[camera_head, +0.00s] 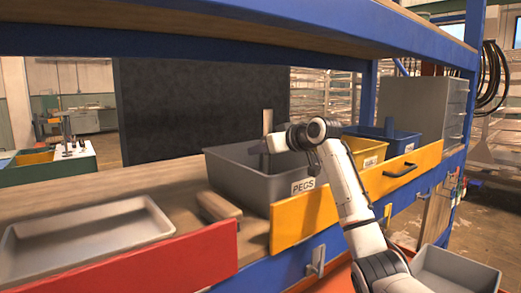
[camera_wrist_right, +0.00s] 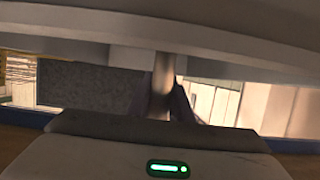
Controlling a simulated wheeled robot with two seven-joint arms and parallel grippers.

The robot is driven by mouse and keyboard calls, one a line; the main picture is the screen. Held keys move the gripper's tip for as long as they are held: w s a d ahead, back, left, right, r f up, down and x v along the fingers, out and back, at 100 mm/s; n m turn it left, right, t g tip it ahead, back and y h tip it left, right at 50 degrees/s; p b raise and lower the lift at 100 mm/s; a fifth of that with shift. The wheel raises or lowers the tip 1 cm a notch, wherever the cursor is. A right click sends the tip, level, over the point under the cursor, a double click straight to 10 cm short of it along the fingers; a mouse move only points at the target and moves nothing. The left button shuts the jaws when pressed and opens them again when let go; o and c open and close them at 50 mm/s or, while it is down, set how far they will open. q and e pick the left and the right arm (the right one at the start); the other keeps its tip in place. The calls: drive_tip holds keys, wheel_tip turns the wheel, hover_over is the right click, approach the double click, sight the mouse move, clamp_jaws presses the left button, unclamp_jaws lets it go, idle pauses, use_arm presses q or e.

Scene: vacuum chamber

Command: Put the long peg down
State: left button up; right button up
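The peg's lower end is hidden. My left gripper is not in view.
A shallow grey tray (camera_head: 85,236) lies empty at the left. A brown block (camera_head: 218,207) lies between tray and bin. Yellow (camera_head: 367,153) and blue (camera_head: 399,138) bins stand right of the grey bin. A shelf board (camera_head: 230,22) hangs overhead.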

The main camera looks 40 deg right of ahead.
drive_tip(key=o, duration=0.4)
drive_tip(key=shift+r, duration=0.1)
drive_tip(key=b+v, duration=0.2)
drive_tip(key=v, duration=1)
drive_tip(key=shift+a+r, duration=0.1)
drive_tip(key=shift+r, duration=0.05)
